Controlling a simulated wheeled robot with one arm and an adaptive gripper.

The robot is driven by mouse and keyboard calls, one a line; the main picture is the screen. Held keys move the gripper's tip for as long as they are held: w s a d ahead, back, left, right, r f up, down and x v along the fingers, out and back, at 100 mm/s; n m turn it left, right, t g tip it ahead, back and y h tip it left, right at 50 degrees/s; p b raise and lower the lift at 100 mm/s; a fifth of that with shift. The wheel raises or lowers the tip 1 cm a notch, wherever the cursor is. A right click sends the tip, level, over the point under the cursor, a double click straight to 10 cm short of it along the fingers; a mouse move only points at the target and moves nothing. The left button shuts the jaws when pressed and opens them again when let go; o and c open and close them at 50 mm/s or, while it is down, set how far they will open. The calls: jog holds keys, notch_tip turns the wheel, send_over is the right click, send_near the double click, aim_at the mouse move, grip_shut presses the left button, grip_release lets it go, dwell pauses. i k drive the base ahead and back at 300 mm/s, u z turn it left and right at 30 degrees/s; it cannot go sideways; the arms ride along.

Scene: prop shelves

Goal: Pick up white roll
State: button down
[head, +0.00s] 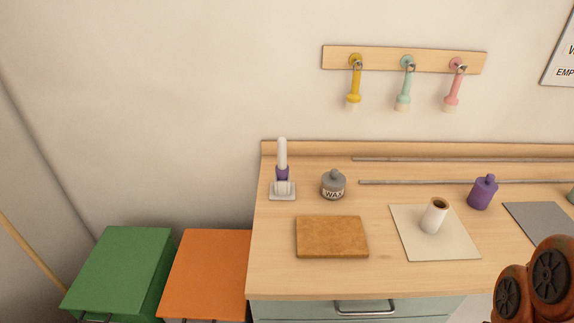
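The white roll (433,218) is a short white cylinder with a brown, hollow-looking top. It stands nearly upright on a cream square mat (462,245) on the right half of the wooden counter. Rust-orange parts with dark round caps at the lower right corner look like part of my own arm. They are apart from the roll, below and to its right in the picture. My gripper's fingers do not show.
Green (122,260) and orange (207,270) bins stand left.

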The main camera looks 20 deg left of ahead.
aim_at(436, 210)
jog(key=k, duration=1.3)
jog(key=z, duration=0.2)
jog(key=i, duration=0.95)
jog(key=u, duration=0.65)
jog(key=i, duration=0.9)
jog(key=u, duration=0.75)
